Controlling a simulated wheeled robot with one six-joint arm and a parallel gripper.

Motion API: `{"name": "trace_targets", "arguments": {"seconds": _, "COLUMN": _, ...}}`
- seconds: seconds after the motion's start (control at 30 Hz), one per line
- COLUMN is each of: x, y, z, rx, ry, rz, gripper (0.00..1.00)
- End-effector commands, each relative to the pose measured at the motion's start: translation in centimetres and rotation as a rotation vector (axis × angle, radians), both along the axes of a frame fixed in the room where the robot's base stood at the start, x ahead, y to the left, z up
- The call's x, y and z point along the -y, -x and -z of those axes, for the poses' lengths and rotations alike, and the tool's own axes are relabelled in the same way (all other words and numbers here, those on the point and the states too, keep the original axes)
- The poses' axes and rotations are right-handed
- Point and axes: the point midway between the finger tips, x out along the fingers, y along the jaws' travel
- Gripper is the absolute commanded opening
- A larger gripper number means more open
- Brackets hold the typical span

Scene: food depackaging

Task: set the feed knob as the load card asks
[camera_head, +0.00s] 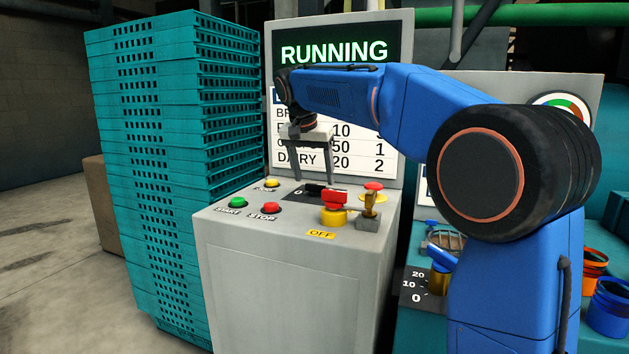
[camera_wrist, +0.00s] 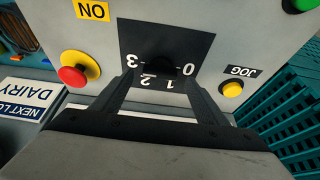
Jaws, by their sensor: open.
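The feed knob (camera_wrist: 163,68) is a small dark knob on a black dial plate (camera_wrist: 190,42) marked 0, 1, 2 and 3. Its pointer is too dark to read. My gripper (camera_wrist: 160,77) is open, with one finger on each side of the knob; I cannot tell whether they touch it. In the head view my gripper (camera_head: 317,180) reaches down over the dial, which it partly hides. The load card (camera_wrist: 27,97) reads "NEXT LO…" and "DAIRY", cut off by the frame. The chart (camera_head: 340,161) on the panel has a row "DAIRY 20 2"; my arm covers its upper part.
Teal crates (camera_head: 160,150) are stacked left. The screen reads RUNNING.

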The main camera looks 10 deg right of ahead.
Motion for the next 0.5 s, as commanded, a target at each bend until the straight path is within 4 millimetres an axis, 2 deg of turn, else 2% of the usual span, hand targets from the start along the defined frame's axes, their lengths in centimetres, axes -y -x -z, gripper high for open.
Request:
{"name": "trace_targets", "arguments": {"seconds": 0.2, "x": 0.5, "y": -0.6, "z": 1.8, "rx": 0.0, "ry": 0.0, "rz": 0.001, "gripper": 0.67}}
{"name": "trace_targets", "arguments": {"seconds": 0.5, "x": 0.6, "y": -0.7, "z": 2.1, "rx": 0.0, "ry": 0.0, "rz": 0.001, "gripper": 0.67}}
